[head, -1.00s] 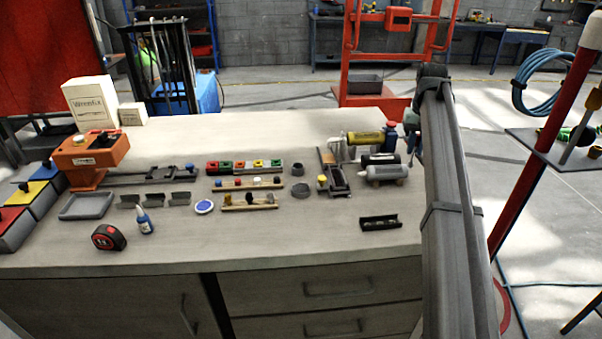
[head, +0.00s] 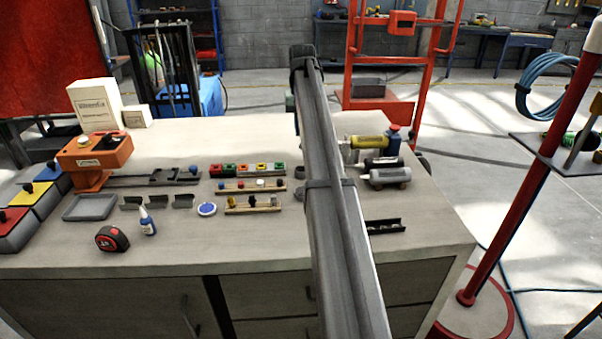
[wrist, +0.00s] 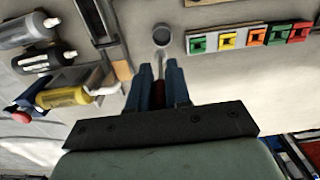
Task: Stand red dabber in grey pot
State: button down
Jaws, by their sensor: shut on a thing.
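My gripper (wrist: 160,78) shows in the wrist view, its two blue fingers shut on the red dabber (wrist: 157,92). The dabber's dark red part lies between the fingers, and a thin pale shaft sticks out past the fingertips. A small round grey pot (wrist: 161,35) stands on the bench just beyond the shaft's end in the wrist view. The dabber looks apart from the pot; its height above the bench is hard to tell. In the head view the pot (head: 299,172) shows at the left edge of my arm, which hides my gripper and the dabber.
A row of coloured blocks (head: 245,170) lies left of the pot. A yellow bottle (head: 368,142) and other bottles lie right of my arm. A black tray (head: 385,227) is nearer the front edge. A long grey holder (wrist: 98,22) and brown strip lie beside the pot.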

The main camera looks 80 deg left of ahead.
jog(key=shift+s+f, duration=0.15)
jog(key=shift+f, duration=4.8)
jog(key=shift+f, duration=0.1)
jog(key=c, duration=1.1)
grip_release()
notch_tip(320, 180, up, 12)
jog(key=shift+r, duration=0.1)
